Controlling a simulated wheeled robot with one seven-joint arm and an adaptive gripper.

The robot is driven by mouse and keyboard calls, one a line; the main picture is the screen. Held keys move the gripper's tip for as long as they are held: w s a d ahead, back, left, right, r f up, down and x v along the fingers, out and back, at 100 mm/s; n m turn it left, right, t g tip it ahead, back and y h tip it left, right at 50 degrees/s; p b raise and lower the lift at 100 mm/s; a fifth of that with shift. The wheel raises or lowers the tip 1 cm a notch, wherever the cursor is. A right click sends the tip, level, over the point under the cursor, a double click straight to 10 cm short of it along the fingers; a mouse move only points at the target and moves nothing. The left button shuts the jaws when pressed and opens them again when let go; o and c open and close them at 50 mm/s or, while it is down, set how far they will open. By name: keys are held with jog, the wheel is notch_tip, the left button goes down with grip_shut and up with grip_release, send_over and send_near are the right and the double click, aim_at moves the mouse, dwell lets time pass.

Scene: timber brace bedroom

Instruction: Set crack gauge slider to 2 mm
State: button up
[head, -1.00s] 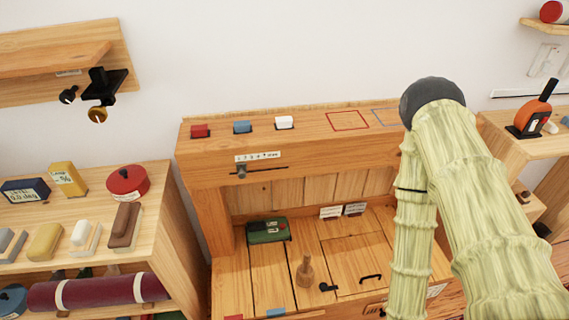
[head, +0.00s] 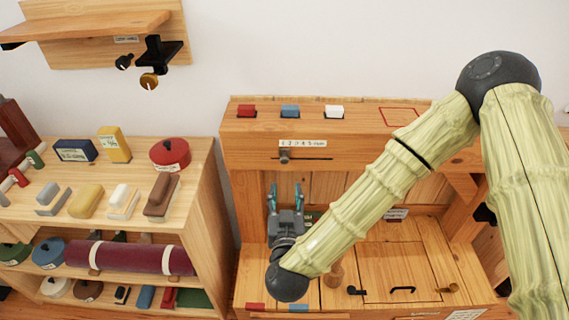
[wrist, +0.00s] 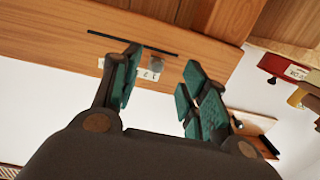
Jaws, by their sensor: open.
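The crack gauge slider is a small grey knob (head: 285,156) at the left end of a dark slot (head: 312,159) in the bench's upper front board. A white label (head: 303,143) numbered in mm sits above the slot. The knob is under the label's low-number end, near 1; I cannot read it exactly. My gripper (head: 285,187) is open and empty, below the knob and pointing up toward the board. In the wrist view the slot (wrist: 125,43) and part of the label (wrist: 148,74) show, turned over, beyond the open fingers (wrist: 160,68). The fingers do not appear to touch the knob.
Red (head: 246,111), blue (head: 290,111) and white (head: 334,111) blocks sit on the bench top above. The wooden peg (head: 335,274) stands on the lower deck. A stocked shelf (head: 205,185) is close on the left. The wall shelf (head: 95,30) hangs at upper left.

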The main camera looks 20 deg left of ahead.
aim_at(284, 162)
jog(key=shift+t, duration=0.4)
jog(key=x, duration=0.3)
jog(key=r+p+x, duration=0.1)
jog(key=x, duration=0.3)
jog(key=r+x, duration=0.1)
jog(key=x, duration=0.3)
jog(key=shift+a, duration=0.15)
grip_shut()
